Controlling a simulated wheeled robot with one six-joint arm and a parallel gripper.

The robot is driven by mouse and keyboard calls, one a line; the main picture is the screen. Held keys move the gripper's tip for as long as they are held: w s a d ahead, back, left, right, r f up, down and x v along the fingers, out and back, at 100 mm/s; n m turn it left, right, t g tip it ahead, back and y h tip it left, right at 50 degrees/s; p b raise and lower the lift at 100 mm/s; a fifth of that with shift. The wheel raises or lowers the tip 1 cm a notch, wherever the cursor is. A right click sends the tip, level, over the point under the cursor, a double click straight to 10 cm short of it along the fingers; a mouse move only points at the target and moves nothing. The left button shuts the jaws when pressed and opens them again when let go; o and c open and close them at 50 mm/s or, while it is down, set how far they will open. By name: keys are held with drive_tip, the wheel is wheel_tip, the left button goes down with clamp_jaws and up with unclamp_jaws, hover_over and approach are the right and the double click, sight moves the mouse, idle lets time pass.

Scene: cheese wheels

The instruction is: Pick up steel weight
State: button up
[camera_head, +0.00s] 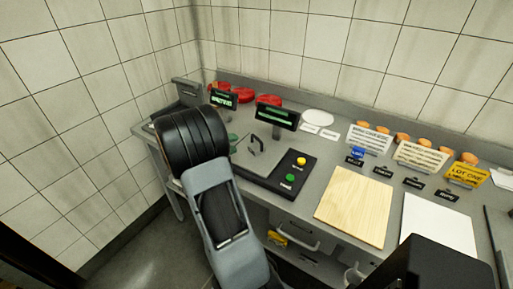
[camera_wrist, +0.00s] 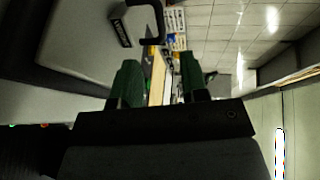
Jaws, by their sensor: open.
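A grey block with a dark handle (camera_head: 255,146), which looks like the steel weight, stands on the plate of a scale (camera_head: 285,158) in the head view. A dark curved handle (camera_wrist: 159,22) beside a grey surface with a black label shows at the top of the wrist view; it may be the same weight. My gripper (camera_wrist: 160,64) has two dark green fingers spread apart with nothing between them. The handle lies beyond the fingertips and is not between them. In the head view my arm hides most of the gripper; a bit of green shows left of the weight.
The scale has a yellow and a green button. A wooden board (camera_head: 353,207) and a white sheet (camera_head: 438,226) lie to the right. Red wheels (camera_head: 243,95), a display (camera_head: 278,117), signs and several orange-brown pieces line the back by the tiled wall.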

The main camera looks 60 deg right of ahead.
sight(256, 137)
drive_tip(key=p+x, duration=0.2)
drive_tip(key=x, duration=0.8)
drive_tip(key=shift+s+d+f, duration=0.1)
drive_tip(key=shift+s+d, duration=0.15)
drive_tip(key=shift+d, duration=0.1)
drive_tip(key=shift+c, duration=0.2)
clamp_jaws()
